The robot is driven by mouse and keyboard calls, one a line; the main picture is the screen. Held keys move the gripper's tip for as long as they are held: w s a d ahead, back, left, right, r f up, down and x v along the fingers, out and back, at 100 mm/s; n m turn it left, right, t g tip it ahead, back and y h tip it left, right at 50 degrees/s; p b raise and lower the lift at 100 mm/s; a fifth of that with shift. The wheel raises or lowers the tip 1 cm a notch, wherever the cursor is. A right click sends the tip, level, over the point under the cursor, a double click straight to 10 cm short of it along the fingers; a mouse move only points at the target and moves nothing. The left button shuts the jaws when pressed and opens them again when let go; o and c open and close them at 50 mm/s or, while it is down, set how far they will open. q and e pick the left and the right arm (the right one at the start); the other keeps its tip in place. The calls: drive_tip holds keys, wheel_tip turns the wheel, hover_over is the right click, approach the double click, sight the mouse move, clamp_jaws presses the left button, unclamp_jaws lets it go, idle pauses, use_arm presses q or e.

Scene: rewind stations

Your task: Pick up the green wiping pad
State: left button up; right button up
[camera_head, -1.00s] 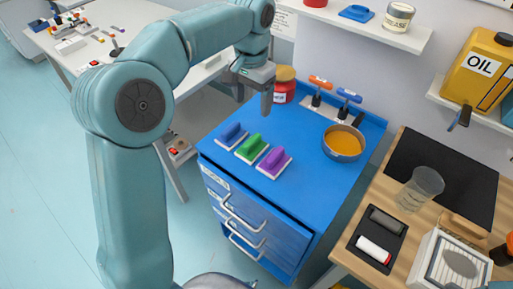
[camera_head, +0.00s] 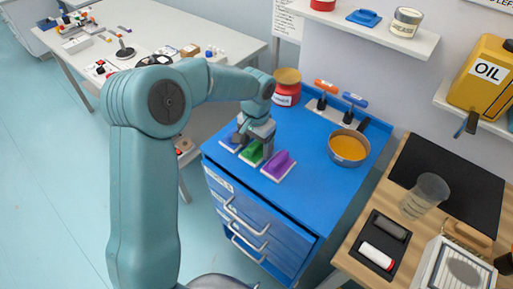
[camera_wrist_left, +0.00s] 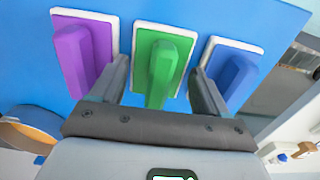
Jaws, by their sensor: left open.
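The green wiping pad (camera_head: 252,153) lies on the blue cabinet top, between a blue pad (camera_head: 233,140) on its left and a purple pad (camera_head: 279,166) on its right. My left gripper (camera_head: 254,146) is down over the green pad and hides part of it. In the left wrist view the green pad (camera_wrist_left: 161,62) has a white base and a raised green handle. The two fingers of my left gripper (camera_wrist_left: 155,85) are open, one on each side of the pad's near end. My right gripper is not in view.
In the left wrist view the purple pad (camera_wrist_left: 82,50) and blue pad (camera_wrist_left: 230,72) stand close beside the fingers. On the cabinet top (camera_head: 306,205) are a red jar (camera_head: 286,90), an orange-filled bowl (camera_head: 348,148) and a rack of handled tools (camera_head: 334,104).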

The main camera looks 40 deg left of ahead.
sight(256, 143)
use_arm(q)
drive_tip(key=shift+f, duration=0.25)
drive_tip(key=shift+s+d+r, duration=0.1)
drive_tip(key=shift+s+r, duration=0.05)
drive_tip(key=shift+s, duration=0.05)
drive_tip(key=c, duration=0.7)
drive_tip(key=shift+w, duration=0.1)
wheel_tip(256, 143, up, 20)
drive_tip(key=shift+p, duration=0.35)
